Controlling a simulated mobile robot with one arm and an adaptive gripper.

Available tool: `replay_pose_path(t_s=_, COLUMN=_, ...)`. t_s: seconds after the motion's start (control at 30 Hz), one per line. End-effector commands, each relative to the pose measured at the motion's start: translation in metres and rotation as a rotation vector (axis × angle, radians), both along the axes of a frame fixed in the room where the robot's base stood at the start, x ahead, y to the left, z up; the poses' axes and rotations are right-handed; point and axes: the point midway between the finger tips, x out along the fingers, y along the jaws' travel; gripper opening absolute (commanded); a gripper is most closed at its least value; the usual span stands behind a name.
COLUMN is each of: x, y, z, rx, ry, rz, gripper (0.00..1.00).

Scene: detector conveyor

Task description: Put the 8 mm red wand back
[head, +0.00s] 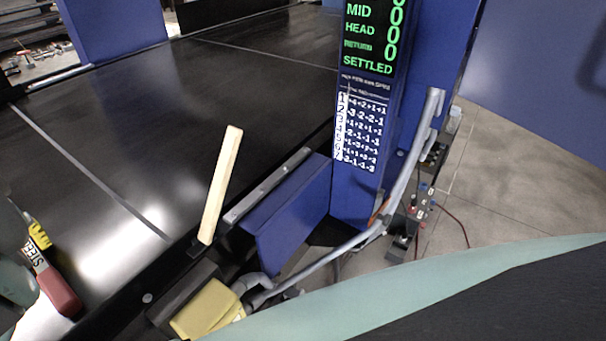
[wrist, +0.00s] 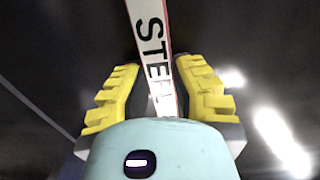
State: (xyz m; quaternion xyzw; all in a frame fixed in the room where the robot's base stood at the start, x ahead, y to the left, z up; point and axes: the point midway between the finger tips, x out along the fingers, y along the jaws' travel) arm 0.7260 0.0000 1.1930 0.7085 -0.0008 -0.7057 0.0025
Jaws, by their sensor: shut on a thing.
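A wand with a red end (head: 60,295) and a white face lettered "STEEL" is at the lower left of the head view. In the wrist view the white, red-edged wand (wrist: 150,35) runs up between the yellow-padded fingers. My gripper (wrist: 160,75) is shut on it. The gripper (head: 38,238) is partly cut off at the left of the head view, above the dark belt. The wand's far end is out of the wrist view, and its size marking is not readable.
A cream bar (head: 220,185) stands tilted at the belt's near edge. A yellow block (head: 207,308) lies below it beside a dark box (head: 180,295). A blue post (head: 355,195) carries a green-lettered display (head: 370,40) and a number chart. The dark belt (head: 180,110) is largely clear.

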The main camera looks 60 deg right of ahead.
Motion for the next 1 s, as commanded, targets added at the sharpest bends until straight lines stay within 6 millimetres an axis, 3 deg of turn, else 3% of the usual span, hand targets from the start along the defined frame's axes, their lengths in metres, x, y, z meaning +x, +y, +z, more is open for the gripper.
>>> replay_pose_path(t_s=0.23, x=0.0, y=-0.002, z=-0.001, rx=0.0, ry=0.0, rz=-0.003, gripper=0.47)
replay_pose_path(t_s=0.63, x=0.001, y=-0.001, z=0.004, rx=0.0, ry=-0.001, rz=-0.002, gripper=0.47)
replay_pose_path(t_s=1.0, x=0.001, y=0.001, z=0.029, rx=0.0, ry=-0.005, rz=0.001, gripper=0.47)
